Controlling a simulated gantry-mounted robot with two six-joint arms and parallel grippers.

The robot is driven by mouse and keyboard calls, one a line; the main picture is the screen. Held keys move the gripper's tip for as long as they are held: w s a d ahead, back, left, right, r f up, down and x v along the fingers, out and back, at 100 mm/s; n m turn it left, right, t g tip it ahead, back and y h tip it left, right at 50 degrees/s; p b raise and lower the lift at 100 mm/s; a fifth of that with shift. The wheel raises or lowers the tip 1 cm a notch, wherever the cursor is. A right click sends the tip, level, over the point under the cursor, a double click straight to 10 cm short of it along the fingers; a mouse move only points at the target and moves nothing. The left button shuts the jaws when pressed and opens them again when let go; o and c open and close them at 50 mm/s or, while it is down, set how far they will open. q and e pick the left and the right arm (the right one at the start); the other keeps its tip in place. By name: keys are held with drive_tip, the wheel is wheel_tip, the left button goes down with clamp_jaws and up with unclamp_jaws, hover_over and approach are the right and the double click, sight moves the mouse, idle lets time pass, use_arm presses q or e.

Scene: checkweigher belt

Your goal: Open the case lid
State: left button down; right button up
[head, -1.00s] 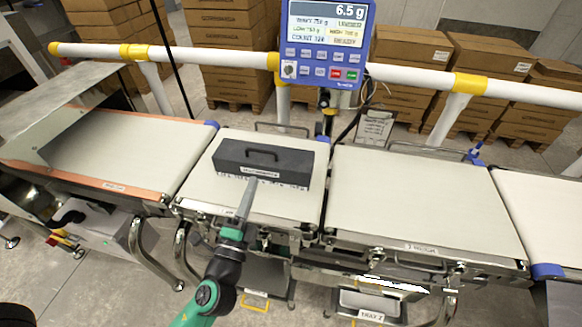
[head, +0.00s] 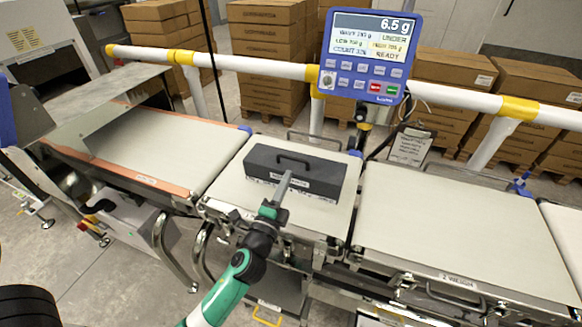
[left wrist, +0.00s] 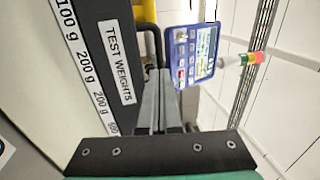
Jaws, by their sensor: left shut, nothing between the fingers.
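The dark grey case (head: 262,165) sits on the weighing belt with its lid closed and a black arched handle (head: 293,159) on top. In the left wrist view, the case (left wrist: 85,15) is on the left, with a "TEST WEIGHTS" label (left wrist: 117,62) and a strip of gram marks. My left gripper (head: 287,176) is at the front of the case, near the label and handle, its fingers shut with nothing between them. Its fingers also show in the left wrist view (left wrist: 158,75), beside the case. I cannot tell whether they touch it. My right gripper is not in view.
A blue scale display (head: 368,55) reading 6.5 g stands behind the case. A white rail (head: 250,66) with yellow joints runs behind the belts. Empty belts lie left (head: 160,150) and right (head: 455,220). Stacked cartons (head: 268,50) stand at the back.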

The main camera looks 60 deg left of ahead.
sight(295, 165)
use_arm(q)
drive_tip(key=x, duration=0.4)
